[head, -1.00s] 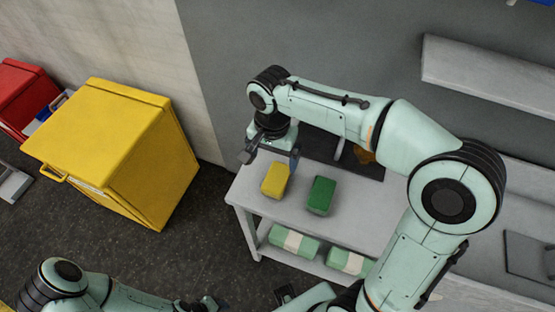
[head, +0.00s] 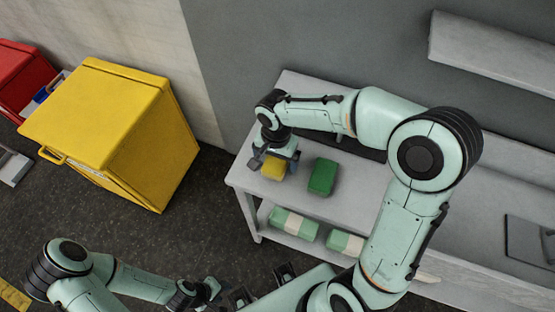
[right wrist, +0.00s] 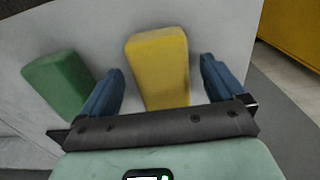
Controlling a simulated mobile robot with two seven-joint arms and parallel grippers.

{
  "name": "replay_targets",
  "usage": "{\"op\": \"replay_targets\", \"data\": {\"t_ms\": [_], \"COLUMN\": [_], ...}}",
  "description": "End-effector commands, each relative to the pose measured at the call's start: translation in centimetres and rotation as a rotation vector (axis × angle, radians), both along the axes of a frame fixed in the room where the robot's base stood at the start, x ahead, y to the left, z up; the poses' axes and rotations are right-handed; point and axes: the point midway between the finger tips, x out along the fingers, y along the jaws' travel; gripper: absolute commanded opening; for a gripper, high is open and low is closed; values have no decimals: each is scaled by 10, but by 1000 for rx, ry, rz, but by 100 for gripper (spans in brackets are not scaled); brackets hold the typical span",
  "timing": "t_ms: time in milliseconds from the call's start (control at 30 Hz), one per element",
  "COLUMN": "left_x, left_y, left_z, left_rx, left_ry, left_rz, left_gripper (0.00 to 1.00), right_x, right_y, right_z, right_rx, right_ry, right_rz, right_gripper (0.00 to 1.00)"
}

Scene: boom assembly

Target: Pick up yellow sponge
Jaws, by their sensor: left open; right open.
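The yellow sponge (head: 272,170) lies on the grey table near its left end. In the right wrist view the yellow sponge (right wrist: 160,65) shows between the two blue fingers, with a gap on each side. My right gripper (head: 274,163) is open directly over the sponge and hides part of it in the head view. It also shows in the right wrist view (right wrist: 160,88). My left gripper (head: 212,290) is low in the head view, away from the table, open and empty.
A green sponge (head: 321,177) lies just right of the yellow one, and beside the left finger in the right wrist view (right wrist: 60,85). Packs of sponges (head: 294,223) sit on the lower shelf. A yellow bin (head: 110,130) stands on the floor at left.

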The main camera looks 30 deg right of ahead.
Motion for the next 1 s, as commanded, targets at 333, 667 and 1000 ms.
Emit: {"op": "replay_targets", "data": {"t_ms": [333,667,1000], "left_x": [-1,-1,0], "left_y": [0,0,0], "left_z": [-1,-1,0], "left_rx": [0,0,0], "left_ry": [0,0,0], "left_rz": [0,0,0], "left_gripper": [43,43,43], "right_x": [0,1,1], "right_y": [0,0,1], "right_z": [-16,-16,-7], "right_rx": [1,1,1], "right_ry": [-1,-1,-3], "right_rz": [0,0,0], "right_gripper": [96,41,41]}}
